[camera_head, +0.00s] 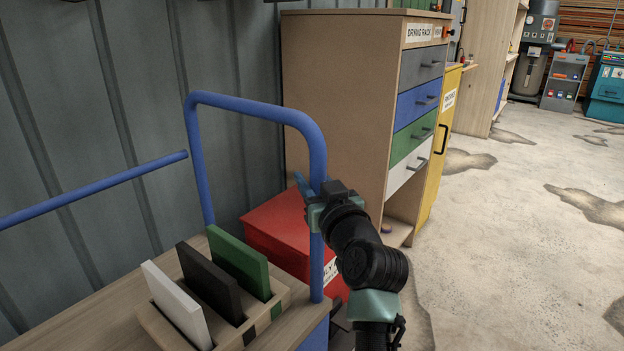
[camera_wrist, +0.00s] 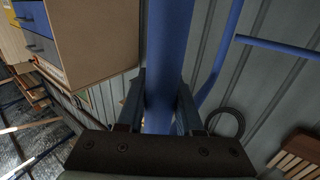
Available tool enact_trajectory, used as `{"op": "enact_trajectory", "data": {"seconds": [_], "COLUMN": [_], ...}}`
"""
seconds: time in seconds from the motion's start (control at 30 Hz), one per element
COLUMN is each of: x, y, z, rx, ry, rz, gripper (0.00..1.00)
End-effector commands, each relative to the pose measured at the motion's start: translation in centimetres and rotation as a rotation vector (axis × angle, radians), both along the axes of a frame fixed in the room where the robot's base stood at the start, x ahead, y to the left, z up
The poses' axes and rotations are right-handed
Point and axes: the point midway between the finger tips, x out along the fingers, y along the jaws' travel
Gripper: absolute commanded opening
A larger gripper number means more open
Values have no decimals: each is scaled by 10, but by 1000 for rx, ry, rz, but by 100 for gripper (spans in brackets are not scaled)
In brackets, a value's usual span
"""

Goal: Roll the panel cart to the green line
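The panel cart has a wooden top (camera_head: 90,318) and a blue tubular handle (camera_head: 255,110) at its right end. A slotted wooden holder on it carries a white panel (camera_head: 178,303), a black panel (camera_head: 210,282) and a green panel (camera_head: 240,262), all tilted. My gripper (camera_head: 312,190) is at the handle's near upright. In the wrist view the blue upright (camera_wrist: 167,50) runs between the two fingers (camera_wrist: 161,95), which appear closed against both its sides. The contact faces are partly hidden. No green line on the floor is in view.
A drying rack cabinet (camera_head: 335,90) with coloured drawers stands beyond the cart, with a yellow cabinet (camera_head: 440,140) beside it. A red box (camera_head: 280,230) sits close behind the handle. A corrugated wall (camera_head: 80,130) runs along the left. Stained concrete floor (camera_head: 520,240) is open at right.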

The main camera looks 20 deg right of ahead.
Motion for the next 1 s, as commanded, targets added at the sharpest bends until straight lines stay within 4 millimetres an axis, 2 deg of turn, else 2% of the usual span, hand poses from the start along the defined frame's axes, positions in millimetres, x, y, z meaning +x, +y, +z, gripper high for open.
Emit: {"op": "enact_trajectory", "data": {"seconds": [0.03,0.17,0.2,0.47,0.63,0.77,1.0], "x": [0,0,0,0,-10,-30,-79], "y": [-7,-6,-5,-3,-3,-4,-7], "z": [5,5,4,3,3,3,3], "rx": [-3,-3,-3,-2,-1,-1,-1], "ry": [-11,-10,-9,-6,-5,-4,-5], "rz": [-15,-13,-12,-7,-7,-7,-10], "gripper": [38,62,64,64,64,64,64]}}
